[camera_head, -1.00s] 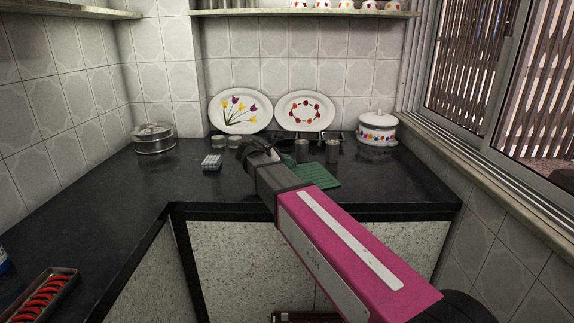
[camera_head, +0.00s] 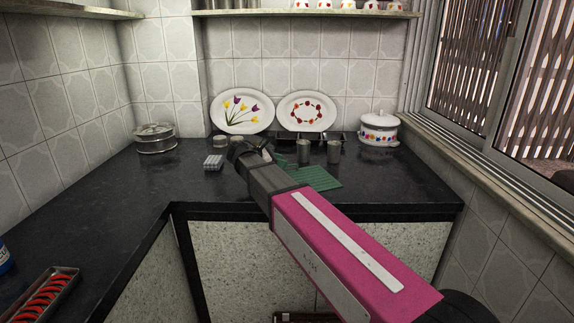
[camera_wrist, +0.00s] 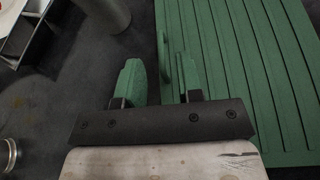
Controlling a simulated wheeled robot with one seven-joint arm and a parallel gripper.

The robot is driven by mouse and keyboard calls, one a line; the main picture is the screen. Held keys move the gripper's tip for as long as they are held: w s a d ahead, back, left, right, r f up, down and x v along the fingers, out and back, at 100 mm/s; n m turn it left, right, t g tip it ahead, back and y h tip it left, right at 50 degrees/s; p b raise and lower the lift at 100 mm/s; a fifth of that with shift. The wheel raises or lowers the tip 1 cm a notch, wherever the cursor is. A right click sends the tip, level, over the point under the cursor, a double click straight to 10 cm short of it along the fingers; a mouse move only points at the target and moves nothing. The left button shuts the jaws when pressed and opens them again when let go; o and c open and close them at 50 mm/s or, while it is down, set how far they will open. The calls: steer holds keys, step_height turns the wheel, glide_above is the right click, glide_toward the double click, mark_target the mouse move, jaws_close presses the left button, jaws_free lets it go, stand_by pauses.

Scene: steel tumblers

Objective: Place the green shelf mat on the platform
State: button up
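The green shelf mat (camera_head: 319,178) is ribbed and lies flat on the dark countertop, just right of my gripper in the head view. It fills the right side of the wrist view (camera_wrist: 235,70). My gripper (camera_wrist: 152,68) is open, with the mat's left edge between its fingers. The right finger overlaps the mat in the picture and the left finger is over bare counter. Contact cannot be told. In the head view my gripper (camera_head: 250,149) hides part of the counter behind it. I cannot single out a separate platform in these frames.
Two steel tumblers (camera_head: 334,151) stand close behind the mat. Plates (camera_head: 241,111) lean on the wall, and a white pot (camera_head: 378,129) stands at right. A steel container (camera_head: 155,138) and small grey block (camera_head: 213,162) are at left. The left counter is mostly clear.

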steer(key=v, duration=0.8)
